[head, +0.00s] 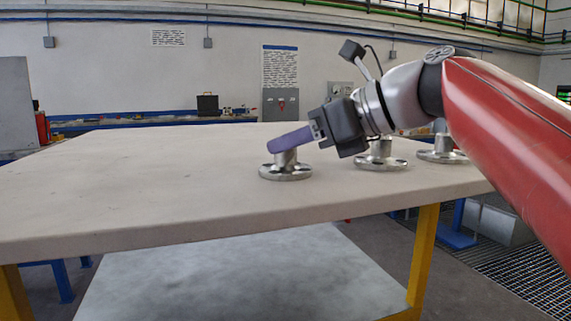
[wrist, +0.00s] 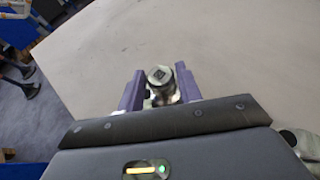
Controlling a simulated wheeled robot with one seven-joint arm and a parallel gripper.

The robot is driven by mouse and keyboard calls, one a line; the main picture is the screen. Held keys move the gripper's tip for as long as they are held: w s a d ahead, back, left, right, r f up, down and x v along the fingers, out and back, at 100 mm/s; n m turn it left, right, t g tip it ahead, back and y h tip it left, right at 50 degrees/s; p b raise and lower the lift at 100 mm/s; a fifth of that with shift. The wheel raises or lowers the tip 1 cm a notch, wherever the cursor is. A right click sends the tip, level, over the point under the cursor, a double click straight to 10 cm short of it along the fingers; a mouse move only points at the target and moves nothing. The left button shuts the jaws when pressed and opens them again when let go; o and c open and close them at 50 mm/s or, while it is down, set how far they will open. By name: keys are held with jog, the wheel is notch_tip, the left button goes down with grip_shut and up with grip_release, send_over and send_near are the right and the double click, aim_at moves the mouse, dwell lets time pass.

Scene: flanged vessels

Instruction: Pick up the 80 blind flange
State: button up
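Several metal flanges stand on the table. The left one (head: 285,171) has a round bolt-holed base and an upright neck, and my gripper (head: 279,143) is at its neck. In the wrist view the neck's top (wrist: 159,76) shows between the two purple fingers of my gripper (wrist: 158,84), with a small gap at its sides near the tips. The fingers are apart. Whether they touch the neck lower down is hidden. A second flange (head: 380,160) and a third flange (head: 441,155) stand to the right, partly behind my arm. I cannot read which one is the 80 blind flange.
The pale table top (head: 130,185) is clear to the left of the flanges. Its front edge lies just in front of them. A bench (head: 150,122) with a dark case (head: 207,105) stands along the back wall.

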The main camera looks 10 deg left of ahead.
grip_shut()
jog(key=shift+r, duration=0.1)
jog(key=shift+r, duration=0.15)
